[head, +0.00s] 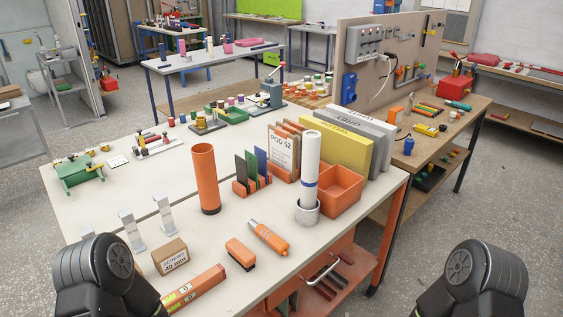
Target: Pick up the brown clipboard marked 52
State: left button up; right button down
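The clipboard marked "POD 52" (283,153) stands upright on the white table, toward its right side. Its white sheet with the printing faces me, and a brown edge shows around it. Other brown boards stand close behind it, partly hidden. Dark rounded links of my two arms show at the bottom left and bottom right corners. Neither gripper is in the picture.
Near the clipboard are an orange card holder (240,188), yellow and grey binders (335,150), an orange open box (342,190) and a white roll in a cup (311,165). An orange tube (205,178) stands to the left. The table's middle left is fairly clear.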

aim_at(283, 145)
jog(key=i+l, duration=0.2)
jog(key=l, duration=0.2)
jog(key=i+l, duration=0.15)
jog(key=l, duration=0.3)
jog(key=i+l, duration=0.2)
jog(key=l, duration=0.2)
jog(key=i+l+u, duration=0.1)
jog(key=l, duration=0.3)
jog(key=i+l, duration=0.2)
jog(key=l, duration=0.25)
jog(key=i+l, duration=0.15)
jog(key=l, duration=0.3)
jog(key=i+l, duration=0.2)
jog(key=l, duration=0.2)
jog(key=i+l, duration=0.15)
jog(key=l, duration=0.3)
jog(key=u, duration=0.05)
